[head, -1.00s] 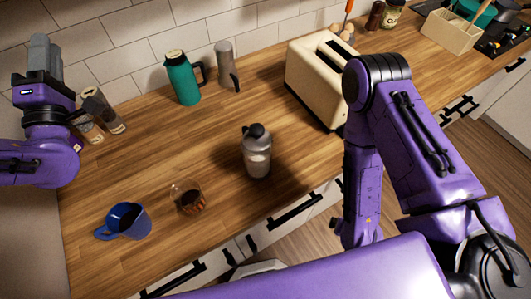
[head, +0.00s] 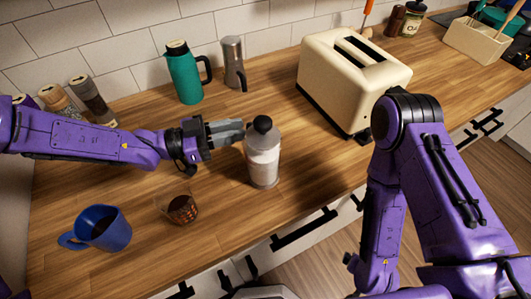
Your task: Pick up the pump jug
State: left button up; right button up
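A teal jug (head: 184,76) with a dark lid and a black handle stands upright at the back of the counter, near the tiled wall. A clear bottle with pale contents (head: 262,158) and a round black knob on top stands upright mid-counter. My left gripper (head: 240,130) reaches in from the left, its grey fingers pointing at the upper part of this bottle. I cannot tell whether the fingertips touch it, or whether they are open or shut. The teal jug is behind my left gripper and apart from it. My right gripper is out of view.
A metal pot (head: 233,62) stands right of the teal jug. A cream toaster (head: 352,85) stands further right. A blue mug (head: 104,230) and a glass with dark contents (head: 178,206) are at front left. Two grinders (head: 92,99) stand at the back left.

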aim_at(249, 126)
pick_arm(q)
jog(key=d, duration=0.2)
jog(key=w+d+p, duration=0.1)
jog(key=d, duration=0.1)
jog(key=shift+d, duration=0.1)
grip_shut()
jog(key=shift+r, duration=0.1)
